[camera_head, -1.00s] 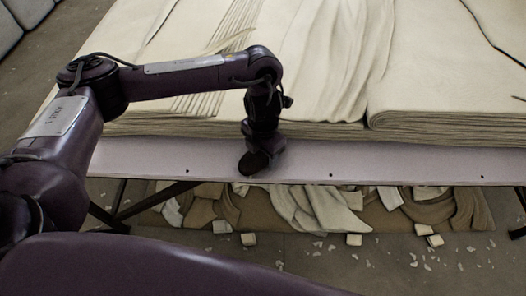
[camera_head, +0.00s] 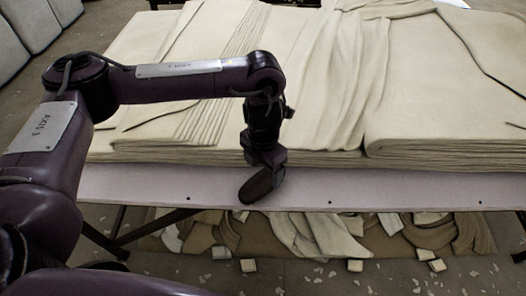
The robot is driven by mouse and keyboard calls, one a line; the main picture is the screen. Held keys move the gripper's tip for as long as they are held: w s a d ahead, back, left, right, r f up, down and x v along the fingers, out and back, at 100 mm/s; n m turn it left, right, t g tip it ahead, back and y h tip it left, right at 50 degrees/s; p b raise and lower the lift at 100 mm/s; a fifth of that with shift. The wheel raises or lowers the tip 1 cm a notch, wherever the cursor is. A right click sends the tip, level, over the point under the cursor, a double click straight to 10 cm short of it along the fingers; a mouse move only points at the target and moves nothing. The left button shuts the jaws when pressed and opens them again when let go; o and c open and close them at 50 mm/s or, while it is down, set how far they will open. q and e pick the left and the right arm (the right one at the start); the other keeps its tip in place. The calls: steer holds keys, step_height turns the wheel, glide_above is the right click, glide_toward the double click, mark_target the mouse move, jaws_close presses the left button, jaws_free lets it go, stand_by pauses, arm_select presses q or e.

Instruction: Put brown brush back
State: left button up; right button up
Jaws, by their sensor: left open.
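My left gripper (camera_head: 270,158) points down over the front strip of the table and is open. A dark brown oval thing, which looks like the brush (camera_head: 259,187), lies at a slant on the pale table strip (camera_head: 400,188), just below the fingertips. Its upper end is partly hidden by the gripper, and I cannot tell whether they touch. My right gripper is not in view.
Thick stacks of cream cloth (camera_head: 440,95) cover the table behind the strip. The strip is clear to either side of the brush. Cloth scraps (camera_head: 310,232) lie below the table, with small pale bits on the floor.

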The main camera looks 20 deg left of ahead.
mark_target(263, 180)
arm_select(q)
step_height(263, 180, up, 6)
steer(key=shift+f+p, duration=0.25)
steer(key=shift+p, duration=0.05)
stand_by(0.3)
